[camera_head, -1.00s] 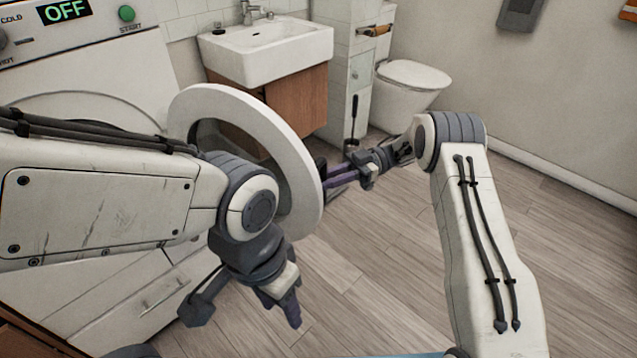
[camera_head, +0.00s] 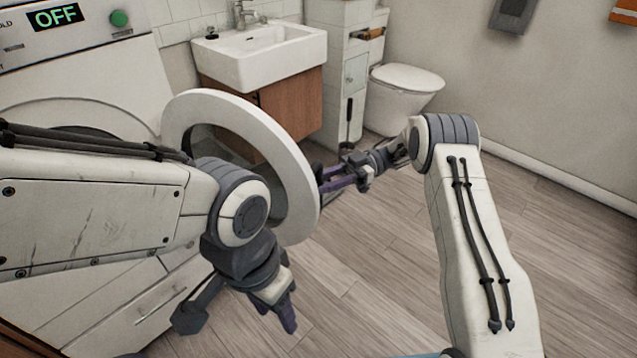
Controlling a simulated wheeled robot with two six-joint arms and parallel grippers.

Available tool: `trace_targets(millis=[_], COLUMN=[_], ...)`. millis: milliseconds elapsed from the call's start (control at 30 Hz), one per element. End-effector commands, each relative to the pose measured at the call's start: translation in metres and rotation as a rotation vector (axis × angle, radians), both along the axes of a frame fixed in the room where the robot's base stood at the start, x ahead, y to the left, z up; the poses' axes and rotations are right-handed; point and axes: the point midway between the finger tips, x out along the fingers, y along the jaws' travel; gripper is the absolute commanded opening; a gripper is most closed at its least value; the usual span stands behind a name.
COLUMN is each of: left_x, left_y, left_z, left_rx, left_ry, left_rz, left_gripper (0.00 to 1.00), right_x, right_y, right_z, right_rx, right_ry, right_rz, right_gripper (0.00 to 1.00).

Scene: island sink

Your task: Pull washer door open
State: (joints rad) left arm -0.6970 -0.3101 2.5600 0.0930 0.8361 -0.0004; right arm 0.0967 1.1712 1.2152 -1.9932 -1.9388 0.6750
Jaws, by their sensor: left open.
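The washer (camera_head: 120,60) stands at the left with a display reading OFF. Its round door (camera_head: 235,105), a white ring with a dark inside, stands swung out from the washer front. My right gripper (camera_head: 325,178) has purple fingers at the door's outer right edge. Whether they touch or hold the edge is unclear. My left gripper (camera_head: 278,312) is open, pointing down in front of and below the door, apart from it. My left arm hides much of the washer opening and the lower part of the door.
A white sink (camera_head: 262,60) on a wooden cabinet (camera_head: 290,105) stands behind the door. A toilet (camera_head: 403,95) and a narrow white cabinet (camera_head: 350,75) stand further back. The wood floor (camera_head: 390,270) is clear between and around my arms. A drawer handle (camera_head: 160,303) shows low on the left.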

Motion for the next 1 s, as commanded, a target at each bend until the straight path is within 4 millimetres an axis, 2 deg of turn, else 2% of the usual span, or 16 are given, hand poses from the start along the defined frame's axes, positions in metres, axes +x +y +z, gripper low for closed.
trace_targets(millis=[167, 333, 667, 700, 800, 1000], left_x=[0.000, 0.000, 0.000, 0.000, 0.000, 0.000], left_y=[0.000, 0.000, 0.000, 0.000, 0.000, 0.000], left_z=[0.004, 0.012, 0.022, 0.035, 0.049, 0.064], left_rx=[0.000, 0.000, 0.000, 0.001, 0.000, 0.000], left_ry=[0.000, 0.000, 0.000, 0.001, 0.000, 0.000], left_rz=[0.000, 0.000, 0.000, 0.000, 0.000, 0.000], left_gripper=[0.50, 0.50, 0.50, 0.50, 0.50, 0.50], right_x=[0.000, 0.000, -0.041, -0.044, -0.052, -0.062], right_y=[0.001, 0.001, -0.062, -0.067, -0.078, -0.092], right_z=[0.012, 0.047, 0.087, 0.096, 0.104, 0.110], right_rx=[0.000, 0.000, 0.001, 0.001, 0.001, 0.000], right_ry=[-0.002, -0.004, 0.000, 0.003, 0.003, 0.002], right_rz=[0.002, 0.001, -0.003, -0.002, -0.002, 0.000], right_gripper=[0.35, 0.35, 0.35, 0.35, 0.35, 0.35])
